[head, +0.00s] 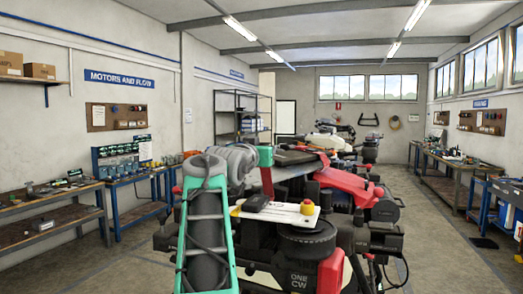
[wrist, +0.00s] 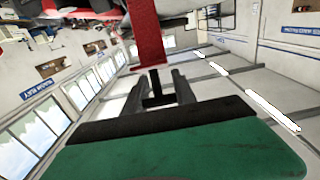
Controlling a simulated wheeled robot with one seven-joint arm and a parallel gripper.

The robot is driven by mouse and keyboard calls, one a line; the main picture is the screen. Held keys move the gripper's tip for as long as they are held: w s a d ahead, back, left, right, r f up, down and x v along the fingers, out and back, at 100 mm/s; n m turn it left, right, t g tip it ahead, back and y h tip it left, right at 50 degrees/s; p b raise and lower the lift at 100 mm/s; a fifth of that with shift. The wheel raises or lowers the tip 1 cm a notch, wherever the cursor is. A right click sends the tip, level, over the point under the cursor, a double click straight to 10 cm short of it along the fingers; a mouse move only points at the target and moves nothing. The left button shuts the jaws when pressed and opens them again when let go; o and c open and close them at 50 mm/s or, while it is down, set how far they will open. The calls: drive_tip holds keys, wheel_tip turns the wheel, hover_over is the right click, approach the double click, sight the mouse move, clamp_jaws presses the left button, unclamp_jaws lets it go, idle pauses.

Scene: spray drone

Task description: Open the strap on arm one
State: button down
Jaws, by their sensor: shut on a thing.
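A red strap (wrist: 147,35) runs down from the top of the wrist view, its lower end at my gripper (wrist: 158,84). The two dark fingers are closed around a narrow dark piece at that end. In the head view the red strap (head: 267,182) shows as a short upright band just under the green body of my gripper (head: 265,157); the fingertips are hard to make out there. Arm one (head: 305,240), with a black round motor and a "ONE CW" label below, lies to the right of the strap. The strap's far end is hidden.
A white plate with a yellow-and-red button (head: 307,207) and a dark box (head: 257,202) sit close by on the drone. More red and black drone parts (head: 350,185) lie behind. Workbenches line the left (head: 60,195) and right (head: 450,180) walls.

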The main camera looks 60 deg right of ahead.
sight(267, 171)
drive_tip(key=shift+w+d+f, duration=0.1)
drive_tip(key=shift+d+f, duration=0.15)
drive_tip(key=shift+f, duration=0.5)
drive_tip(key=shift+d+f, duration=0.2)
drive_tip(key=shift+f, duration=0.55)
drive_tip(key=c, duration=1.4)
unclamp_jaws()
drive_tip(key=shift+o, duration=0.7)
drive_tip(key=shift+d+f+y, duration=0.1)
drive_tip(key=shift+d+y, duration=0.2)
drive_tip(key=shift+d, duration=0.2)
drive_tip(key=shift+o, duration=0.8)
drive_tip(key=shift+d, duration=0.1)
drive_tip(key=shift+o, duration=0.5)
drive_tip(key=shift+a+r, duration=0.55)
drive_tip(key=shift+a, duration=0.05)
drive_tip(key=shift+d, duration=0.2)
drive_tip(key=s+a+b, duration=0.1)
drive_tip(key=a+b, duration=0.2)
drive_tip(key=a, duration=0.4)
drive_tip(key=shift+s+a, duration=0.15)
drive_tip(key=shift+a, duration=0.25)
drive_tip(key=shift+c, duration=0.4)
